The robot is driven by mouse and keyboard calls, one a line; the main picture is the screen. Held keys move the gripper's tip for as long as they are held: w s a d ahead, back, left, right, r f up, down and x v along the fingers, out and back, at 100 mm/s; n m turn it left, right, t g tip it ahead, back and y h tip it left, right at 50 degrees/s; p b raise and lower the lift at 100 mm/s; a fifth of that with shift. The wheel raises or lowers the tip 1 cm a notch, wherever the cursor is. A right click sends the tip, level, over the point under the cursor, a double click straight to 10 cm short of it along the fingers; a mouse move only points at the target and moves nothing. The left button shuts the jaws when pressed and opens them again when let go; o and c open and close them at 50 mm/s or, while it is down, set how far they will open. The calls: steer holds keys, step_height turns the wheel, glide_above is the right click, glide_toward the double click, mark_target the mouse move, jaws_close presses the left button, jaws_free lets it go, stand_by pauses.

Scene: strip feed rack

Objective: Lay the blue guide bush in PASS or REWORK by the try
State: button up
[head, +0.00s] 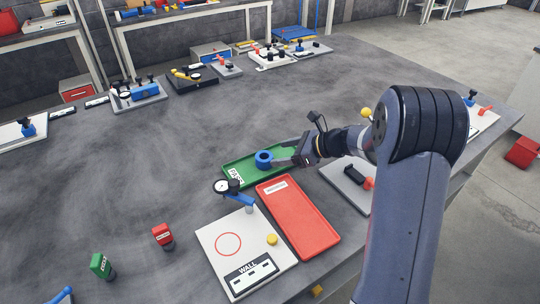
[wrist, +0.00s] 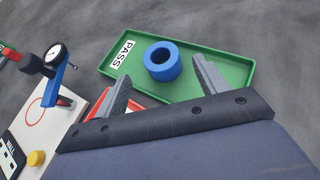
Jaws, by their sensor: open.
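The blue guide bush (head: 264,159) stands on end, hole upward, in the green PASS tray (head: 235,178); the wrist view also shows the bush (wrist: 162,68) on the floor of the tray (wrist: 232,74), beside the PASS label. My gripper (head: 284,158) is open. In the wrist view its fingers (wrist: 161,76) are spread to either side, with the bush ahead between the tips and nothing held. The red tray (head: 305,228) beside it is empty; its label is too small to read. The white gauge plate (head: 215,247) carries a dial gauge (head: 227,187), a red circle and a WALL panel.
A red-capped piece (head: 162,236) and a green-capped piece (head: 101,266) stand left of the gauge plate. A grey plate (head: 341,183) with a black fixture lies right of the trays. Other fixtures line the far table edge; the middle-left tabletop is clear.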

mark_target(264, 157)
steer(key=v, duration=0.5)
steer(key=shift+a+f, duration=0.1)
steer(key=x, duration=1.2)
steer(key=shift+a+f, duration=0.1)
steer(key=shift+f, duration=0.2)
step_height(264, 157, up, 3)
steer(key=shift+f, duration=0.1)
steer(key=shift+r, duration=0.55)
steer(key=shift+f, duration=0.1)
